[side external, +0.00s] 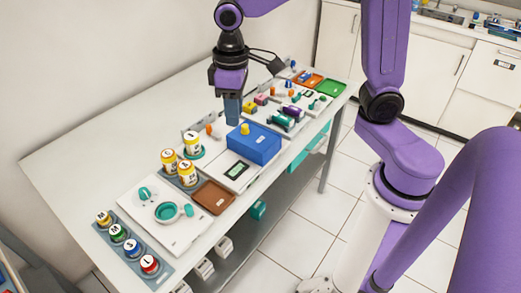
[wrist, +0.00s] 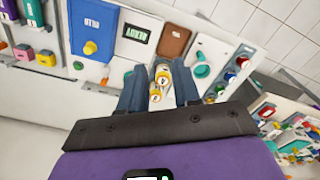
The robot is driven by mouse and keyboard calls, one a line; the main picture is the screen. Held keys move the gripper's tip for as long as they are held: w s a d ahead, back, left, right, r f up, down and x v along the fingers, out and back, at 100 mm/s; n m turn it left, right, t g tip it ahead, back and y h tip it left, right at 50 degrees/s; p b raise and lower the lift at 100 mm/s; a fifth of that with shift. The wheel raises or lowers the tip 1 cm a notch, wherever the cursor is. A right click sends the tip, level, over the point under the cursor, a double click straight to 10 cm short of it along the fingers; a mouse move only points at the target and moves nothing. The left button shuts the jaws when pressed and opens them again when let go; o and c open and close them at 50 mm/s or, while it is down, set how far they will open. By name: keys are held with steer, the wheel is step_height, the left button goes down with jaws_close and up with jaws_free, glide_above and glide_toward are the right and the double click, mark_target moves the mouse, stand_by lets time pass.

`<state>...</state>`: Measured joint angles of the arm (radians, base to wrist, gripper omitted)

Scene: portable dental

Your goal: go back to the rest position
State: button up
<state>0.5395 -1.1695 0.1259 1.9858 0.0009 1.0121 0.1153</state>
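My gripper (side external: 232,112) hangs above the white table (side external: 75,150), behind the blue box (side external: 254,150) in the side view. In the wrist view its two dark fingers (wrist: 160,88) stand apart, with nothing held between them. White-and-yellow jars (wrist: 156,96) show in that gap, but they stand on the table beyond the fingers. In the side view these yellow-lidded jars (side external: 192,144) stand left of and below the gripper. The blue box has a yellow knob on top and also shows in the wrist view (wrist: 94,28).
A display panel (side external: 237,171), a brown tray (side external: 213,197) and a white plate with teal parts (side external: 163,216) lie along the front. A rack of coloured-top jars (side external: 129,247) is at the near left. A green tray (side external: 331,88) is at the far end. The table's back left is clear.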

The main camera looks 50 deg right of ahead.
steer(key=s+d+f+n, duration=0.1)
steer(key=s+d+n, duration=0.2)
steer(key=s, duration=0.7)
steer(key=s+d+f+n, duration=0.1)
steer(key=s+d+n, duration=0.2)
steer(key=s, duration=0.7)
steer(key=shift+s+n, duration=0.15)
steer(key=shift+n, duration=0.25)
